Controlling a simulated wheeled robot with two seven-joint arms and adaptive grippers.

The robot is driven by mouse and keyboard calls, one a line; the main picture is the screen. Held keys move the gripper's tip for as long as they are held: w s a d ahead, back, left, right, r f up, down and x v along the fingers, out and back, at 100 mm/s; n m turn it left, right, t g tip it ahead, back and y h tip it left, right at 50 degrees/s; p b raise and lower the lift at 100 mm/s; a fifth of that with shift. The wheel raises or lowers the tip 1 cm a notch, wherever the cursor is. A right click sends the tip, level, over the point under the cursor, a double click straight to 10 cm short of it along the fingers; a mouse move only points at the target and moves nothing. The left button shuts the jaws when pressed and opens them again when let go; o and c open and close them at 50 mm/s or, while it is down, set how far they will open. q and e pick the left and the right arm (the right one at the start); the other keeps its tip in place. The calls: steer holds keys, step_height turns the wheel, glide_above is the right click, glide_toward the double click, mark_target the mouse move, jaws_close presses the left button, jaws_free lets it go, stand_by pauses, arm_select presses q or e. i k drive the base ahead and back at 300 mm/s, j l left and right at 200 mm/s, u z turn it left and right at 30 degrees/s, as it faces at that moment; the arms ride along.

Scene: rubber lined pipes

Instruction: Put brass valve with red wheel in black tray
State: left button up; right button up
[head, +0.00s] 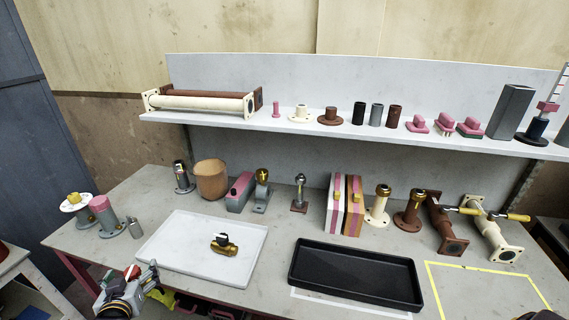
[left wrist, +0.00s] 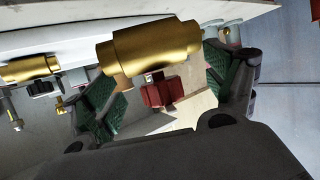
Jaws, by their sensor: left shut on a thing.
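The brass valve with red wheel (left wrist: 155,48) fills the middle of the left wrist view, with its dark red wheel (left wrist: 163,92) below the brass body. My left gripper (left wrist: 160,92) is shut on it, with a green-padded finger on each side. In the head view my left gripper (head: 134,283) is at the lower left, in front of the white tray, and a bit of the red wheel (head: 133,271) shows at its tip. The black tray (head: 355,284) is empty on the table at right of centre.
A white tray (head: 178,258) holds a brass valve with a black handle (head: 223,243), between my left gripper and the black tray. Grey flanged parts (head: 107,216) stand at the table's left.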

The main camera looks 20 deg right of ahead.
mark_target(382, 280)
steer(key=k+z, duration=0.25)
steer(key=z, duration=0.2)
steer(key=k+l+z, duration=0.15)
steer(key=z, duration=0.25)
steer(key=k+l+z, duration=0.2)
steer(key=z, duration=0.25)
steer(key=k+l+z, duration=0.2)
steer(key=z, duration=0.2)
